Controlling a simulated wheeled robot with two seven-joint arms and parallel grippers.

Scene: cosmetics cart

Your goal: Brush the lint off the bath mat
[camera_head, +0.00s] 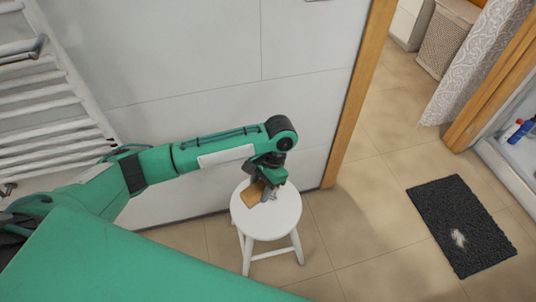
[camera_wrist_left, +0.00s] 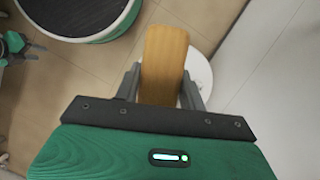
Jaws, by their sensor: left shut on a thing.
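My left gripper (camera_head: 268,184) is over the white stool and shut on a brush, whose light-brown wooden body (camera_head: 253,195) shows in the head view. In the left wrist view the brush (camera_wrist_left: 163,62) stands between my two grey fingers. I cannot tell whether the brush touches the stool seat, and its bristles are not clearly seen. The dark grey bath mat (camera_head: 440,205) lies flat on the floor at the right of the head view, well away from the gripper. A pale tuft of lint (camera_head: 458,238) lies on it.
The white stool (camera_head: 278,226) stands by the wall, under my left gripper. A wooden door frame (camera_head: 357,95) rises between the stool and the mat's side. A patterned curtain (camera_head: 475,65) and a wicker basket (camera_head: 446,40) are behind. Tiled floor between stool and mat is clear.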

